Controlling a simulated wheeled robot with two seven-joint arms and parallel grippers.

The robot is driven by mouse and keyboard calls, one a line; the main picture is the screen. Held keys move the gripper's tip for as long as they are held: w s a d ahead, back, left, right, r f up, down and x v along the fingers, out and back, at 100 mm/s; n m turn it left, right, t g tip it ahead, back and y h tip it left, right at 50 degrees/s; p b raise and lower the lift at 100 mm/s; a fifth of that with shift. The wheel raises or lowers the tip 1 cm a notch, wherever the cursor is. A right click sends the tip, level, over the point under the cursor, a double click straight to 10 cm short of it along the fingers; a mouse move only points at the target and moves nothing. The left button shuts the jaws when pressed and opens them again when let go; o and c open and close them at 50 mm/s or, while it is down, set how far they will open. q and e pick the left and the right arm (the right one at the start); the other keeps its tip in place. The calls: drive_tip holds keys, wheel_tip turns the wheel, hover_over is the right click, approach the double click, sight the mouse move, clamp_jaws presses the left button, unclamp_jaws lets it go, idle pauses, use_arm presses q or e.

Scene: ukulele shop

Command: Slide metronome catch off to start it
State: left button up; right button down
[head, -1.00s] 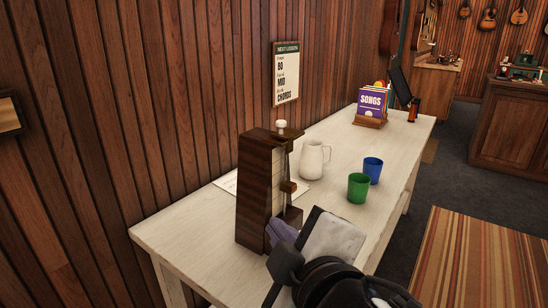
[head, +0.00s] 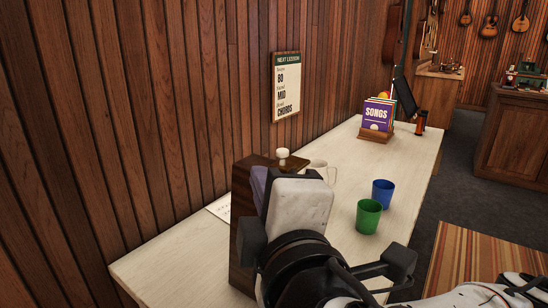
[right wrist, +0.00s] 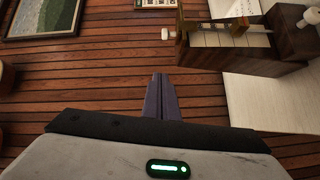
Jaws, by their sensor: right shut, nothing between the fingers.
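The metronome (head: 241,225) is a tall dark wooden case standing on the white table, with a pale round knob (head: 283,153) on top. My right gripper (head: 261,188) is raised in front of it and hides most of its front in the head view. My right gripper's purple fingers (right wrist: 158,80) are shut and empty, apart from the metronome in this view. My left gripper is out of view.
The white table (head: 170,265) runs along the plank wall. A white pitcher (head: 319,165), mostly hidden, stands behind the gripper. A green cup (head: 368,217) and a blue cup (head: 383,193) stand to the right. Songbooks (head: 378,115) are at the far end.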

sight(283, 159)
drive_tip(key=w+d+f+p, duration=0.1)
drive_tip(key=w, duration=0.9)
drive_tip(key=shift+d+p, duration=0.3)
